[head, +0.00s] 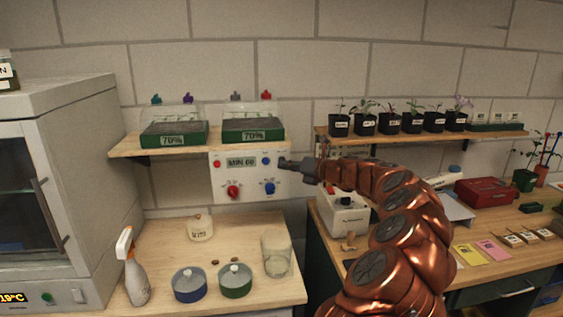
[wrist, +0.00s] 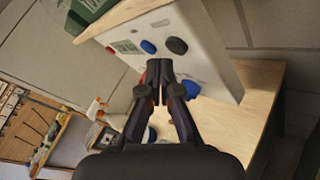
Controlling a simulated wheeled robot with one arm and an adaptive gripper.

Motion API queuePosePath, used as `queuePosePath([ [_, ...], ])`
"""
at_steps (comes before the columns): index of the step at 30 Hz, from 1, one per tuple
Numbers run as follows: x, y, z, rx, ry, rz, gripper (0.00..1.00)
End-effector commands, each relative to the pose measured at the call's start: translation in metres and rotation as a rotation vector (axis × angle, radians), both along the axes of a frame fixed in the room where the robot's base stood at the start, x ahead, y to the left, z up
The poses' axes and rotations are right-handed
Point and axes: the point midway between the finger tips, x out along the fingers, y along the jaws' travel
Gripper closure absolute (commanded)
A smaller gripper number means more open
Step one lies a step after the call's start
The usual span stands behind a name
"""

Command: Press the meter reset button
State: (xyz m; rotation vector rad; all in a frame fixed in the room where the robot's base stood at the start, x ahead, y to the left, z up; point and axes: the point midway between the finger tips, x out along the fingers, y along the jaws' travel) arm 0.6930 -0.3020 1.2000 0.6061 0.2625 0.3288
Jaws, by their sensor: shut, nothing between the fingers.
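The meter is a white wall panel (head: 221,184) with a small display (head: 241,162) reading roughly "MIN 00". A red button (head: 217,164) is left of the display and a blue button (head: 266,161) is right of it. A red knob (head: 233,191) and a blue knob (head: 269,188) are below. The wrist view also shows a dark oval button (wrist: 177,46) right of the blue button (wrist: 148,46); my gripper hides it in the head view. My gripper (head: 283,162) is shut and empty at the panel's right side. Its fingertips (wrist: 159,66) appear just below the buttons; contact cannot be told.
A shelf (head: 128,145) with two green seed trays is directly above the panel. A counter (head: 170,250) below holds a spray bottle (head: 136,275), two lidded tins and a glass jar (head: 276,255). A shelf of potted seedlings (head: 390,124) is to the right.

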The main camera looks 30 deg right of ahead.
Motion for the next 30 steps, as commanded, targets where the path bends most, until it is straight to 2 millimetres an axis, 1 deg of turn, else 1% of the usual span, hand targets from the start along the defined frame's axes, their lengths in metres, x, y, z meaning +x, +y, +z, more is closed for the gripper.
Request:
queuePosePath([
  [14,0.0007,-0.0003,0.0009,0.000,0.000,0.000,1.00],
  [30,0.0071,-0.0034,0.0009,-0.001,-0.001,0.000,1.00],
])
